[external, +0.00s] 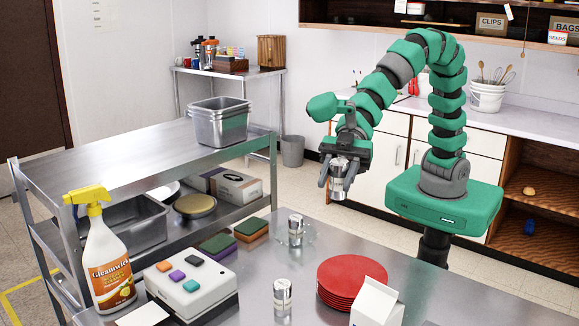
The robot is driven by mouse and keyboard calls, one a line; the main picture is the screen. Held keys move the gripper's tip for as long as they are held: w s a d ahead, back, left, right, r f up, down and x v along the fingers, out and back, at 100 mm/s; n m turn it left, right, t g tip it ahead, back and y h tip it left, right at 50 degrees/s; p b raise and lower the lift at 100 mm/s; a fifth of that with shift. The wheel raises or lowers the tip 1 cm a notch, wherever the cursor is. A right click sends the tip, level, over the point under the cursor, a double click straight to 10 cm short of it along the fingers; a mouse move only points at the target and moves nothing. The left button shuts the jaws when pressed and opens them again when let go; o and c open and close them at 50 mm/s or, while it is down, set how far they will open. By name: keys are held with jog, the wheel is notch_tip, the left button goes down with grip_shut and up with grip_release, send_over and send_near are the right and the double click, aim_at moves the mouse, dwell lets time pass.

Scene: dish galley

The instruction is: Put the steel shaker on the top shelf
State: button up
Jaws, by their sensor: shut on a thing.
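My gripper (338,176) points down and is shut on a small steel shaker (338,190). It holds the shaker upright in the air, beyond the far edge of the front table. The steel cart (130,160) at left has a flat top shelf, largely bare, and a lower shelf (210,215). The gripper and shaker are to the right of the cart.
A stack of steel pans (219,122) stands at the right end of the cart's top. A spray bottle (105,255), a white button box (191,284), red plates (352,283) and a white carton (374,303) crowd the front table. A wall shelf (440,27) is at upper right.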

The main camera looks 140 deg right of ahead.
jog(key=w+d+r+m+h+p, duration=0.1)
jog(key=w+d+r+m+h, duration=0.25)
jog(key=w+d, duration=0.4)
jog(key=w+d+r+m+h+p, duration=0.1)
jog(key=w+d+r+m+h, duration=0.3)
jog(key=d, duration=0.7)
jog(key=d+r+m+g+h, duration=0.2)
jog(key=d+r+m+h, duration=0.1)
jog(key=d, duration=0.7)
jog(key=d+r+m+g+h, duration=0.2)
jog(key=d+r+m+h, duration=0.15)
jog(key=d, duration=0.65)
jog(key=m+g+h, duration=0.4)
jog(key=m+g, duration=0.4)
jog(key=g, duration=0.2)
send_over(199, 154)
notch_tip(199, 154, down, 18)
jog(key=shift+f+b, duration=0.1)
jog(key=shift+b, duration=0.35)
